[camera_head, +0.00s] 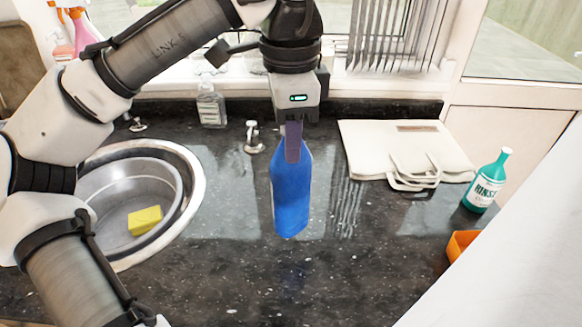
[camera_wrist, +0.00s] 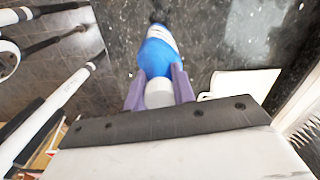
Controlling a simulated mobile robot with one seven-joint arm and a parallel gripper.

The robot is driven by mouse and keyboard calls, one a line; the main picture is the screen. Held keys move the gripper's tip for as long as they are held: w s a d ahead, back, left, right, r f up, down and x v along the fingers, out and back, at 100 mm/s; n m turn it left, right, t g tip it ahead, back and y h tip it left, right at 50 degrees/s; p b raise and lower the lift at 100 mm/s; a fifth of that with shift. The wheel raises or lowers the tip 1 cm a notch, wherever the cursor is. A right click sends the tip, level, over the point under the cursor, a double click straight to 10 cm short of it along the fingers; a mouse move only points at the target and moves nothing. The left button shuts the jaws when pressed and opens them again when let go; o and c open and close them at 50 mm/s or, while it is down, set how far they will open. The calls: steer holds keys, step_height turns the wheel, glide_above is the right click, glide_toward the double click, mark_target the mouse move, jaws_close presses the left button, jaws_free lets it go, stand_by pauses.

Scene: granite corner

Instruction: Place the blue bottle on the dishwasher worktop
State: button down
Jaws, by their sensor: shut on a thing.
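The blue bottle (camera_head: 291,195) hangs upright in my gripper (camera_head: 293,145), which is shut on its upper part. In the head view its base appears above the dark granite worktop (camera_head: 330,290), with no clear contact visible. In the wrist view the blue bottle (camera_wrist: 157,58) extends away from the camera, its pale cap (camera_wrist: 159,94) between the two purple fingers of my gripper (camera_wrist: 160,85). I cannot tell which part of the worktop lies over a dishwasher.
A round sink (camera_head: 190,205) with a yellow sponge (camera_head: 145,220) is at left. A tap (camera_head: 253,137) and a clear soap bottle (camera_head: 211,105) stand behind. A cream bag (camera_head: 385,140), green rinse bottle (camera_head: 487,182) and orange container (camera_head: 461,244) are at right. The front middle is clear.

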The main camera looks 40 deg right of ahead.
mark_target(291, 168)
steer(key=shift+f, duration=3.1)
steer(key=c, duration=1.2)
jaws_free()
steer(key=shift+o, duration=0.2)
step_height(291, 168, up, 12)
steer(key=shift+r, duration=0.2)
